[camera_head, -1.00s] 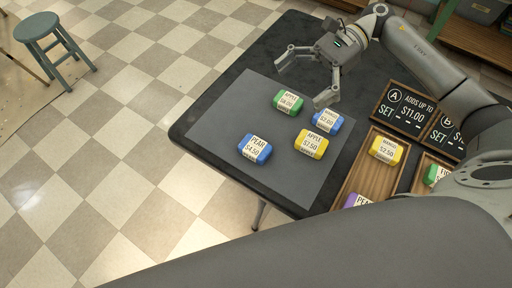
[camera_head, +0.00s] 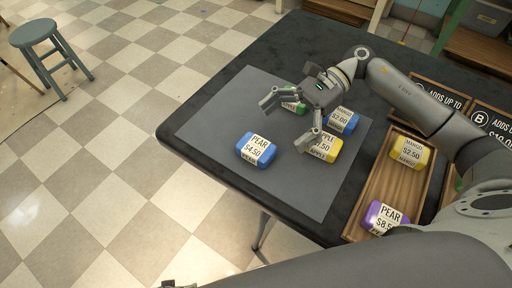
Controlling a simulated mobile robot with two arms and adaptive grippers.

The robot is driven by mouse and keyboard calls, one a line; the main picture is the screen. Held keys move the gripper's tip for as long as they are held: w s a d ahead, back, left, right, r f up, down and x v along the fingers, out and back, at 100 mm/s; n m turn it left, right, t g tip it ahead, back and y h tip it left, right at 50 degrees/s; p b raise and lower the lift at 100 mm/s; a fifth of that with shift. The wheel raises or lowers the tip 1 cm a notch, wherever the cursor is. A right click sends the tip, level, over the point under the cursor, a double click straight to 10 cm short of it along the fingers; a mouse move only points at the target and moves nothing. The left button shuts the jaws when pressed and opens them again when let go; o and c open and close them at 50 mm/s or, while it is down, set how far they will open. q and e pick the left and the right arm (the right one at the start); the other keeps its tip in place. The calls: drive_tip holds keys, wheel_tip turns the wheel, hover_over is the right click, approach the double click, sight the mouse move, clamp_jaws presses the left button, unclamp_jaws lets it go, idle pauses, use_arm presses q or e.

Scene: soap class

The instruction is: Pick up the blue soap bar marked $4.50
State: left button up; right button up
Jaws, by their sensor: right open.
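The blue soap bar marked PEAR $4.50 (camera_head: 246,153) lies label up on the grey mat (camera_head: 215,132), left of the other bars. My right gripper (camera_head: 285,122) is open and empty, above the mat. Its fingers point down-left toward the $4.50 bar and are apart from it. It partly hides a green bar (camera_head: 293,107) and a yellow APPLE bar (camera_head: 333,155). Another blue bar, marked $2.00 (camera_head: 343,121), lies right of the gripper. My left gripper is not seen.
A wooden tray (camera_head: 380,185) on the right holds a yellow MANGO bar (camera_head: 410,153) and a purple PEAR bar (camera_head: 382,217). Dark signs A and B (camera_head: 480,118) stand behind it. The mat's left part is clear.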

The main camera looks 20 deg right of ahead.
sight(258, 145)
drive_tip(key=p+x, duration=0.1)
drive_tip(key=x, duration=0.5)
drive_tip(key=shift+w+d+f, duration=0.1)
drive_tip(key=shift+w+f, duration=0.1)
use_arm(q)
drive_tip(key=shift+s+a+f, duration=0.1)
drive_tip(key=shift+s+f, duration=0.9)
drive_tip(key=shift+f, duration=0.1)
use_arm(e)
drive_tip(key=c, duration=1.2)
drive_tip(key=shift+r, duration=0.5)
wheel_tip(258, 145, up, 3)
drive_tip(key=shift+s+d+f, duration=0.1)
drive_tip(key=shift+f, duration=0.15)
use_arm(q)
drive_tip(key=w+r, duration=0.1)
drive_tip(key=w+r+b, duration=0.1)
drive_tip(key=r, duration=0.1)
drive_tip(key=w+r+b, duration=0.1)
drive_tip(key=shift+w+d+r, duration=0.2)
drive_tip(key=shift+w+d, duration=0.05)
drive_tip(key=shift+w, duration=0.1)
use_arm(e)
drive_tip(key=s+d+r, duration=0.1)
drive_tip(key=s+r, duration=0.8)
drive_tip(key=s, duration=0.4)
drive_tip(key=shift+s+d+r, duration=0.2)
drive_tip(key=shift+s+d, duration=0.15)
